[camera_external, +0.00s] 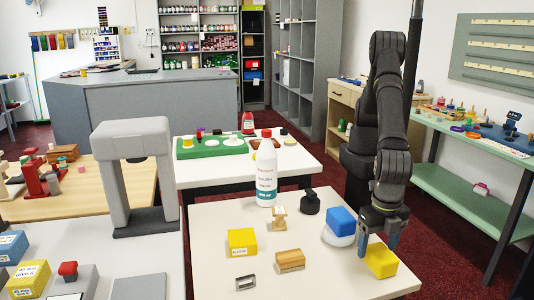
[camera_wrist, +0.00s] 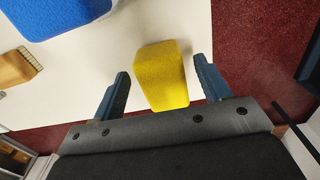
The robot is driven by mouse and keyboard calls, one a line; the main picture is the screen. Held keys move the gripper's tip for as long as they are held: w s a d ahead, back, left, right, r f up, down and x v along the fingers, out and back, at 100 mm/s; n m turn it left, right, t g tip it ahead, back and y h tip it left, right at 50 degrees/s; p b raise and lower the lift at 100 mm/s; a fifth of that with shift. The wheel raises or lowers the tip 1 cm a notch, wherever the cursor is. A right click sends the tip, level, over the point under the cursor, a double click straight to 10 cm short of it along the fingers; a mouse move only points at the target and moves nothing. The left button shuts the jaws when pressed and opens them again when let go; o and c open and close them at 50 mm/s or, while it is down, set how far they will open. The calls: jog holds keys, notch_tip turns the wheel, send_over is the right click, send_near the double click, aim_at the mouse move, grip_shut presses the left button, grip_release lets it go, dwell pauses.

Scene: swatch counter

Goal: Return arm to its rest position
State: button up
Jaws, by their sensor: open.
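My gripper (camera_external: 376,243) is low over the right side of the white table (camera_external: 335,284), close to a yellow block (camera_external: 381,262). In the wrist view my gripper (camera_wrist: 162,88) is open, with one blue-grey finger on each side of the yellow block (camera_wrist: 161,75). There is a gap between the block and each finger. In the external view the near finger covers part of the block's left side. A blue block (camera_external: 341,220) rests on a white round dish (camera_external: 338,238) just left of my gripper.
A yellow box (camera_external: 242,242), a wooden brush (camera_external: 290,261), a metal buckle (camera_external: 245,283), a small wooden piece (camera_external: 279,218), a black item (camera_external: 309,202) and a white bottle (camera_external: 266,175) stand on the table. The table's front middle is clear. A green side table (camera_external: 470,190) stands right.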

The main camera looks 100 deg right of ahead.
jog(key=shift+f, duration=0.3)
notch_tip(320, 180, up, 12)
notch_tip(320, 180, down, 13)
jog(key=shift+r, duration=0.15)
notch_tip(320, 180, up, 10)
jog(key=shift+f, duration=0.1)
jog(key=w+d+r, duration=0.1)
jog(key=w+d, duration=1)
jog(key=w, duration=0.3)
jog(key=s+a+f, duration=0.1)
jog(key=a+f, duration=0.1)
jog(key=a, duration=0.1)
jog(key=s+a+f, duration=0.1)
jog(key=a+f, duration=0.1)
jog(key=a, duration=0.2)
jog(key=s+a+f, duration=0.2)
jog(key=a+f, duration=0.1)
jog(key=a, duration=0.1)
notch_tip(320, 180, down, 4)
jog(key=shift+r, duration=0.7)
